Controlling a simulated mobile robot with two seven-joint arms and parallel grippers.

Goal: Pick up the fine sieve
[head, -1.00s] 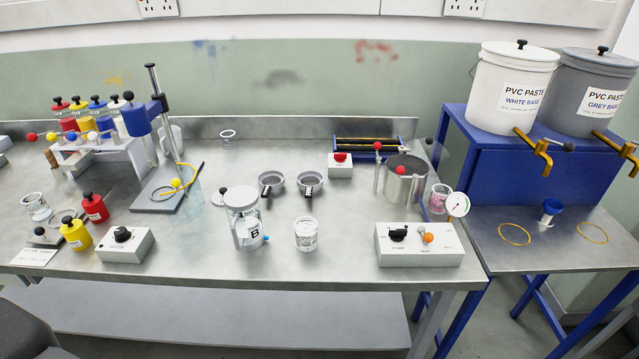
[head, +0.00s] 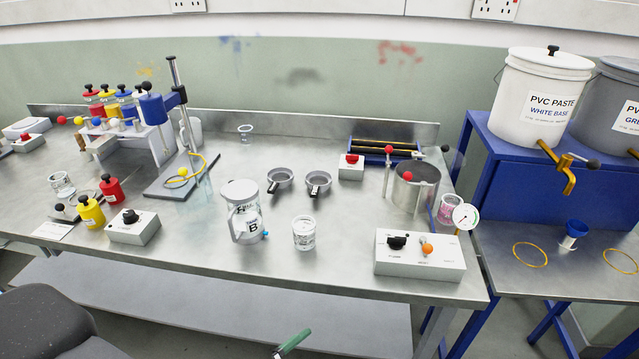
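Two small grey round sieves with dark handles sit side by side on the steel bench, near its middle. One is the left sieve (head: 280,179) and the other is the right sieve (head: 318,181). Their handles point toward the front. I cannot tell from this view which of them is the fine one. Neither of my grippers is in view, and nothing touches the sieves.
A lidded jar marked B (head: 243,212) and a clear cup (head: 304,234) stand in front of the sieves. A control box (head: 419,257) and metal pot (head: 413,188) are to the right. A stand (head: 174,185) is left. A dark seat-like shape (head: 50,325) fills the lower left.

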